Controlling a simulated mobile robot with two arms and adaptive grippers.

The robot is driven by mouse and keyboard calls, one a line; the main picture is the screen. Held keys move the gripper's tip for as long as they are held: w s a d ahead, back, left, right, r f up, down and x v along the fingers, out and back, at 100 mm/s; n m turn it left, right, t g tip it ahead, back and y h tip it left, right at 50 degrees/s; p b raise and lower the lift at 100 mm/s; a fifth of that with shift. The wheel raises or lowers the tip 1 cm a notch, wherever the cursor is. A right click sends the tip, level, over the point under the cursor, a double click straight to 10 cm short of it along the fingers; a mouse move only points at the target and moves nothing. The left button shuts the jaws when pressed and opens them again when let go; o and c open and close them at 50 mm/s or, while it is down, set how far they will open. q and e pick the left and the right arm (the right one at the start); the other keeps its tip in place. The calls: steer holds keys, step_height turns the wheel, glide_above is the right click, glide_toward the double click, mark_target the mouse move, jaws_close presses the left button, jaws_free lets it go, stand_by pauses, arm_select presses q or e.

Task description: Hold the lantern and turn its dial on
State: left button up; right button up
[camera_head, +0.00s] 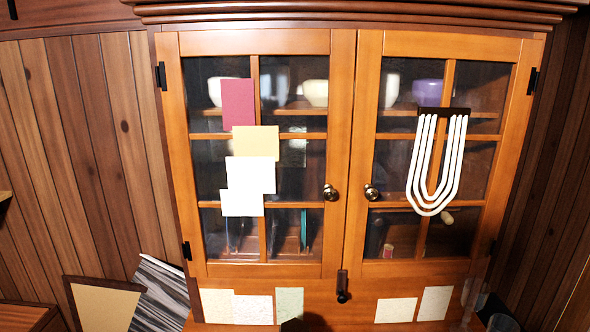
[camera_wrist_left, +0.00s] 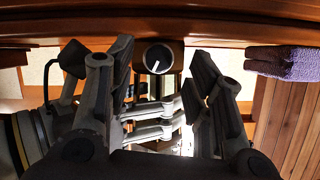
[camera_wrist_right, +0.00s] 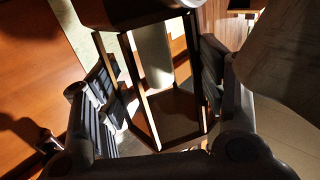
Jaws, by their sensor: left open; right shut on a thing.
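The lantern (camera_wrist_right: 143,92) has a dark frame around a pale cylinder and fills the middle of the right wrist view. My right gripper (camera_wrist_right: 158,70) is shut on it, with a finger on either side of the frame. In the left wrist view, the lantern's dial (camera_wrist_left: 158,58) is a round black knob with a white pointer mark, set on a brown block. My left gripper (camera_wrist_left: 160,72) is open, with its fingers on either side of the dial and gaps showing between them and it. Neither gripper can be made out in the head view.
A wooden cabinet (camera_head: 343,150) with closed glass doors stands ahead, with papers and a white looped rack (camera_head: 437,165) on it. A purple folded cloth (camera_wrist_left: 285,63) lies at the right of the left wrist view. A wooden surface (camera_wrist_right: 35,60) is at the left of the right wrist view.

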arm_select(q)
steer(key=v, duration=0.9)
steer(key=shift+s, duration=0.2)
